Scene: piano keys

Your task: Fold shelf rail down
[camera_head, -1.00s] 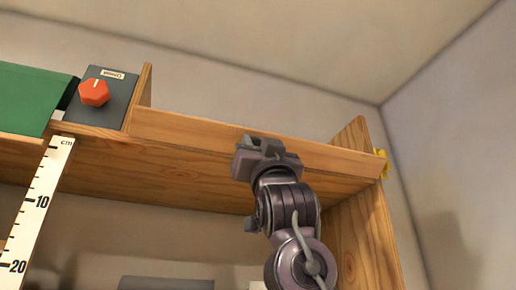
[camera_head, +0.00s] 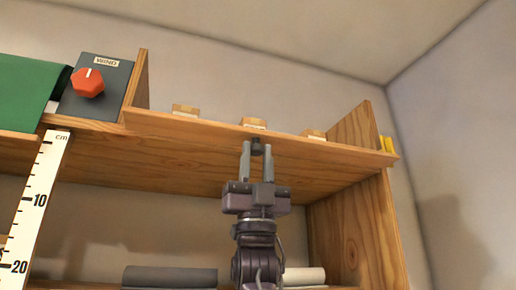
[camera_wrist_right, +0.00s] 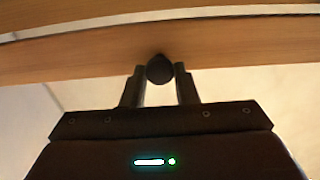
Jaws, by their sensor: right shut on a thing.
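The wooden shelf rail (camera_head: 200,131) runs along the front of the upper shelf in the head view. It leans outward, and several small wooden blocks show above its top edge. The rail also crosses the right wrist view (camera_wrist_right: 85,55). A dark round knob (camera_head: 257,147) sits on the rail's front face; it also shows in the wrist view (camera_wrist_right: 159,69). My right gripper (camera_head: 257,154) reaches up from below, its two fingers closed on either side of the knob. My left gripper is not in view.
A dark box with a red dial (camera_head: 88,83) and a green cloth (camera_head: 25,92) are at the left. A white ruler (camera_head: 32,205) hangs at the left front. A yellow piece (camera_head: 387,144) is at the rail's right end. Grey rolls (camera_head: 170,276) lie on the lower shelf.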

